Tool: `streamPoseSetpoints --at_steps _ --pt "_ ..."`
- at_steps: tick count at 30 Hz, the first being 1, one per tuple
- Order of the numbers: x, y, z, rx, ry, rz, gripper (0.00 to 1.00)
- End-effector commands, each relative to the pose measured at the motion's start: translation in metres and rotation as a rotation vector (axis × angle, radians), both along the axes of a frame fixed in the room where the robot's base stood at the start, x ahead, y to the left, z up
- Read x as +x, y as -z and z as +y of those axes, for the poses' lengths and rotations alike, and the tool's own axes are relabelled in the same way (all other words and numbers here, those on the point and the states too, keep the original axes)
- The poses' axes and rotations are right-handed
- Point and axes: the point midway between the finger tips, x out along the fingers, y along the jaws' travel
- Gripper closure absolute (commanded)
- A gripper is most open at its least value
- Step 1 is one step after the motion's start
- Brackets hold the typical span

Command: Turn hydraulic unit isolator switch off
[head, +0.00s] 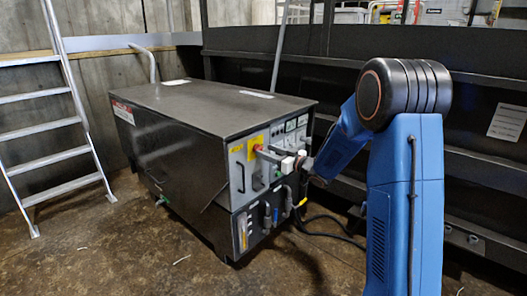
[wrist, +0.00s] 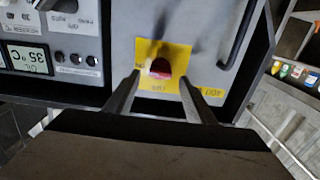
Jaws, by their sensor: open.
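The hydraulic unit (head: 215,115) is a dark box-shaped cabinet with a grey control panel on its front end. The isolator switch (wrist: 160,68) is a red knob on a yellow plate (wrist: 176,52), seen upside down in the wrist view. The switch also shows in the head view (head: 257,148), at the panel's upper left. My gripper (wrist: 160,82) is open, with one finger on each side of the switch. Its fingertips are close to the plate; whether they touch the knob I cannot tell. In the head view my gripper (head: 270,155) reaches the panel from the right.
A display (wrist: 25,60) and small buttons are beside the switch. A black handle (wrist: 238,35) is on the panel's other side. Hoses and fittings (head: 270,217) sit below the panel. A ladder (head: 65,110) leans at the left. The floor left of the cabinet is mostly clear.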

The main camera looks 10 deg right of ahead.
Motion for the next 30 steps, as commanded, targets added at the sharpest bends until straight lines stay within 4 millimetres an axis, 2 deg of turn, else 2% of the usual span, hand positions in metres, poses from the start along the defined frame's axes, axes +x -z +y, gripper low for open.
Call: streamPoseSetpoints --at_steps 6,17,18,23,30 --pt "0.018 0.000 0.013 0.001 0.000 -0.001 0.50" --pt "0.022 0.000 0.016 0.000 0.001 0.000 0.50" --pt "0.022 0.000 0.016 0.000 0.001 0.000 0.52" --pt "0.022 0.000 0.016 0.000 0.000 0.000 0.91" --pt "0.022 0.000 0.016 -0.007 0.000 -0.005 0.91"
